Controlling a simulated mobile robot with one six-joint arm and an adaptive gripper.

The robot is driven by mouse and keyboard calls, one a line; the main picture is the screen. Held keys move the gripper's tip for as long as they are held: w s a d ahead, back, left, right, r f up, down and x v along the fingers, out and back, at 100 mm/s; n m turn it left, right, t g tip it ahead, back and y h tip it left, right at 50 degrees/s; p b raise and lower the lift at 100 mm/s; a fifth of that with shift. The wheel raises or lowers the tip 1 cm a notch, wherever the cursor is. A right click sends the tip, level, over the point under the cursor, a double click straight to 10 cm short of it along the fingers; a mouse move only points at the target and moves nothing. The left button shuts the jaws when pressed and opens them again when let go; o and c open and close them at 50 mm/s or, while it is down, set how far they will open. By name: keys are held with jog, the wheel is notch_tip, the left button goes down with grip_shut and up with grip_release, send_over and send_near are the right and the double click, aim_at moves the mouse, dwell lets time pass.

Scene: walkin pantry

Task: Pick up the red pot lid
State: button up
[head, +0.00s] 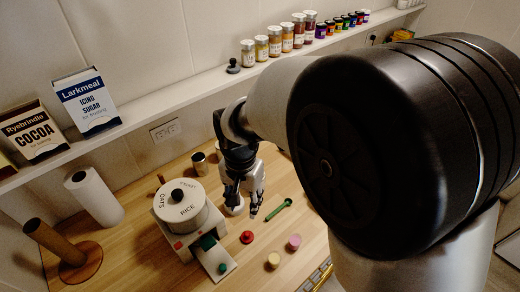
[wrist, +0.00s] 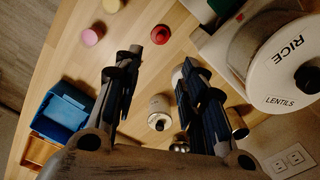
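The red pot lid (head: 247,237) is a small red round piece with a knob, lying on the wooden counter. It also shows in the wrist view (wrist: 160,35), beyond the fingertips. My gripper (head: 243,208) hangs above the counter, pointing down, a little behind the lid in the head view. In the wrist view my gripper (wrist: 160,68) has its two fingers spread apart with nothing between them. The lid is apart from both fingers.
A rice and oats dispenser (head: 182,208) with a white tray (head: 213,260) stands left of the lid. A green utensil (head: 278,209), a pink piece (head: 294,242) and a yellow piece (head: 273,260) lie to the right. The wrist view shows a blue bin (wrist: 62,112) and a jar (wrist: 159,108).

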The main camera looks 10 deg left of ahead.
aim_at(247, 234)
notch_tip(247, 234, down, 17)
jog(key=b, duration=0.5)
jog(key=shift+w+f, duration=0.15)
jog(key=shift+f, duration=0.05)
jog(key=shift+r, duration=0.1)
jog(key=shift+c, duration=0.2)
jog(key=c, duration=0.8)
